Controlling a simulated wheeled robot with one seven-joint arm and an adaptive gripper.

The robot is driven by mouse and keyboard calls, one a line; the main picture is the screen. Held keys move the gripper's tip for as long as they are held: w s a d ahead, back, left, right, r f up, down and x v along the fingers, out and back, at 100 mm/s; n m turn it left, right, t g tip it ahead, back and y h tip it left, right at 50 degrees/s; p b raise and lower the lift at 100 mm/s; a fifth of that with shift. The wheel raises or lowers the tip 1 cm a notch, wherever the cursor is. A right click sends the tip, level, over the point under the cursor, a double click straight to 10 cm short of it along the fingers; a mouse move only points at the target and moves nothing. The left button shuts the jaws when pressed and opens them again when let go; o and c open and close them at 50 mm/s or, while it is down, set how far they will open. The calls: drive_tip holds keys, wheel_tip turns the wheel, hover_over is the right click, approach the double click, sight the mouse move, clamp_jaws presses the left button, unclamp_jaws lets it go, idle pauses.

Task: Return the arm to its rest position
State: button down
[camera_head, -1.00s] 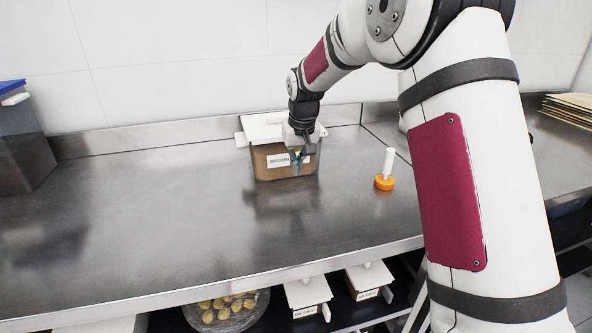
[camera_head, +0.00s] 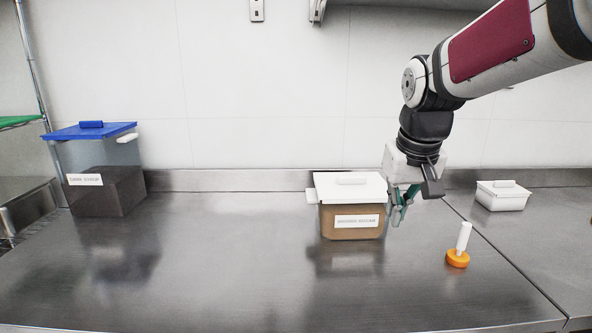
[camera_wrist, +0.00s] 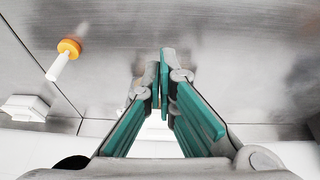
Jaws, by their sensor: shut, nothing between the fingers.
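My gripper (camera_head: 400,214) hangs at the end of my arm above the steel counter, just right of a brown-filled container with a white lid (camera_head: 352,220). Its fingers are shut with nothing between them. In the wrist view my gripper (camera_wrist: 160,62) shows its green finger pads together over the bare counter. I cannot tell whether the fingertips touch the container's side. My arm reaches in from the upper right of the head view.
An orange-based white tool (camera_head: 458,257) stands right of my gripper. A small white-lidded box (camera_head: 502,196) is farther right. A blue-lidded bin (camera_head: 107,190) stands at the left. The steel counter (camera_head: 230,270) is clear in front.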

drive_tip(key=s+f+p, duration=0.1)
drive_tip(key=s+p, duration=0.1)
drive_tip(key=s, duration=2.4)
drive_tip(key=shift+s+t, duration=0.3)
drive_tip(key=shift+s, duration=0.1)
